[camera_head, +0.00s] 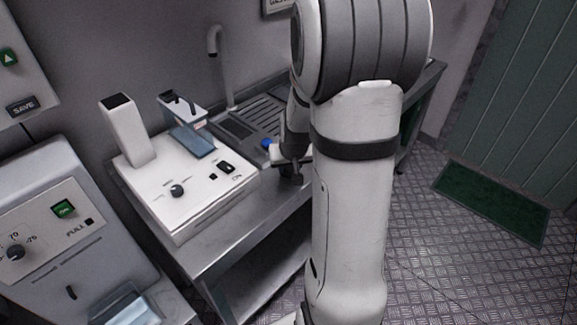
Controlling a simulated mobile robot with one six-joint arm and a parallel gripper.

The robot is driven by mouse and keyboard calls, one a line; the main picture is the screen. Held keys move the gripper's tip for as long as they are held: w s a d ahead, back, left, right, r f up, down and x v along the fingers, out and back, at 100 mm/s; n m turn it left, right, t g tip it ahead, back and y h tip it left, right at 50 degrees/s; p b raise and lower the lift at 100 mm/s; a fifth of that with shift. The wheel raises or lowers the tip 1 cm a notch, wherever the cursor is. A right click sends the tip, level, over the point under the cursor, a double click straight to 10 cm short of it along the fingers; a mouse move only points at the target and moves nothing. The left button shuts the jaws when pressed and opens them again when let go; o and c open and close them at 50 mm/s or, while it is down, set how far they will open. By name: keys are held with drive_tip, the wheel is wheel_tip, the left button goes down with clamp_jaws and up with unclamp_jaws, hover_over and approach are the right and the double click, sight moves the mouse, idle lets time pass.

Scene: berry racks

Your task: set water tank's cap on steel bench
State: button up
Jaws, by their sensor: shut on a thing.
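The water tank (195,142) is a clear, bluish box with a pale top, set upright at the back of a white machine. My gripper (290,172) is low over the steel bench (225,243), to the right of the white machine. It is shut on a small dark thing, which I take to be the water tank's cap (291,180). My own arm hides part of it, and its shape is too small to make out. I cannot tell whether it touches the bench. A small blue round thing (267,144) shows just left of my wrist.
The white machine (205,190) with a knob and switch takes up the bench's left part. A drain grid (262,112) and a tap (214,45) are behind. Another machine (50,215) stands at left. A green mat (490,200) lies on the floor at right.

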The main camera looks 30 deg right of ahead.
drive_tip(key=shift+f, duration=0.15)
drive_tip(key=o, duration=0.9)
drive_tip(key=shift+o, duration=0.2)
